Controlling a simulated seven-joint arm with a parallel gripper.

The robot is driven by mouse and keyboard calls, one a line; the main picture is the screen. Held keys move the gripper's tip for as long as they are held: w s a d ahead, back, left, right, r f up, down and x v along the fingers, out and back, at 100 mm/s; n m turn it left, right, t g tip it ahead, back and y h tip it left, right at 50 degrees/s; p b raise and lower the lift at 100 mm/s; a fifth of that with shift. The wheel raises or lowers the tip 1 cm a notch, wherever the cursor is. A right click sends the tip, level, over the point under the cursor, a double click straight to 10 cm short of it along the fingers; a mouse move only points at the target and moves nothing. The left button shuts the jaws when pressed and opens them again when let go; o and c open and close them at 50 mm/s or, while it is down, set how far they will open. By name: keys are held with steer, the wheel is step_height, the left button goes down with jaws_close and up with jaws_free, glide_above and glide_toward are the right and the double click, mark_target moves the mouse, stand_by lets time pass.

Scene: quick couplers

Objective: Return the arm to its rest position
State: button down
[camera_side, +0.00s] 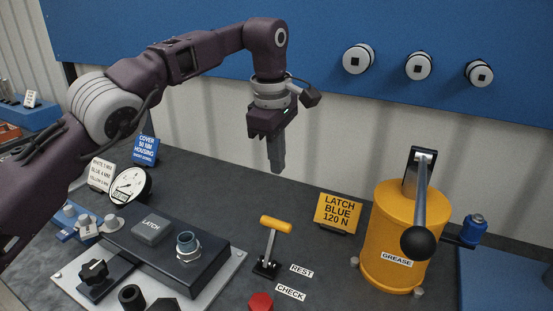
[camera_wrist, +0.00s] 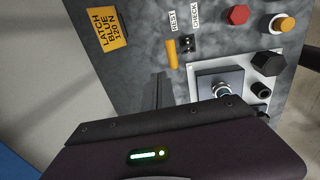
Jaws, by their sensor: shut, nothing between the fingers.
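My gripper (camera_side: 277,165) hangs in the air above the dark worktop in the side view, pointing down with its fingers together and nothing between them. In the wrist view its fingers (camera_wrist: 162,92) show as a dark narrow shape over the worktop. My arm reaches in from the left, with the elbow raised and the wrist in front of the blue wall panel. The gripper is apart from every object. Below it stand the black latch block (camera_side: 152,228) with a blue-topped metal coupler (camera_side: 187,245), and a yellow-handled lever (camera_side: 275,225) beside the REST and CHECK labels.
A yellow grease canister (camera_side: 385,250) with a black-knobbed lever stands at the right. A yellow latch sign (camera_side: 338,211) stands left of it. A dial gauge (camera_side: 131,187) and small signs stand at the left. A red button (camera_side: 261,302) is at the front.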

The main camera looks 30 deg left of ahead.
steer(key=s+a+r+m+h, duration=0.1)
steer(key=s+a+r+m, duration=0.2)
steer(key=s+a+r, duration=0.35)
steer(key=s+a+r+m+t, duration=0.2)
steer(key=s+a+r+m, duration=0.4)
steer(key=s, duration=0.3)
steer(key=s+a+f+m, duration=0.1)
steer(key=s+f+m, duration=0.2)
steer(key=s, duration=0.4)
steer(key=s+a+f+m+t, duration=0.1)
steer(key=s+f+m, duration=0.2)
steer(key=s, duration=0.4)
steer(key=s+f+m+t+y, duration=0.1)
steer(key=s+f+m, duration=0.2)
steer(key=s, duration=0.4)
steer(key=shift+s+a+f, duration=0.35)
steer(key=shift+a+f, duration=0.05)
